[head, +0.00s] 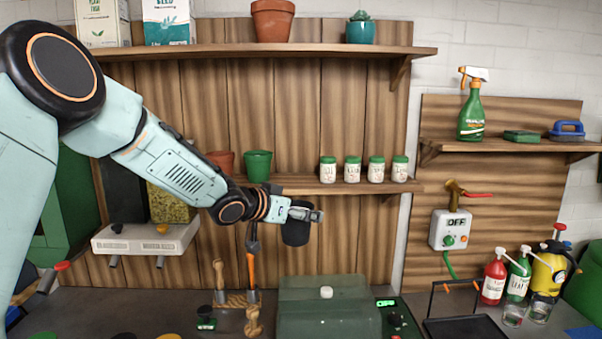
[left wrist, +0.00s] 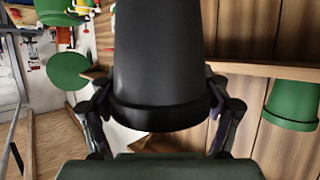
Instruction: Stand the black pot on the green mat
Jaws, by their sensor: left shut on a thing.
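The black pot (head: 296,233) is held in the air in front of the lower wall shelf, roughly upright in the head view. My left gripper (head: 305,214) is shut on it near its rim. In the left wrist view the black pot (left wrist: 160,60) fills the middle, with a finger on each side. A green disc (head: 42,335), cut off by the lower left edge of the head view, may be the green mat; most of it is hidden. My right gripper is not in view.
A green pot (head: 258,166), a terracotta pot (head: 222,161) and several green-lidded jars (head: 328,170) stand on the lower shelf (head: 350,187). Below are a dull green box (head: 325,308), a wooden tool stand (head: 254,320) and a black tray (head: 465,328). More discs (head: 125,336) line the front edge.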

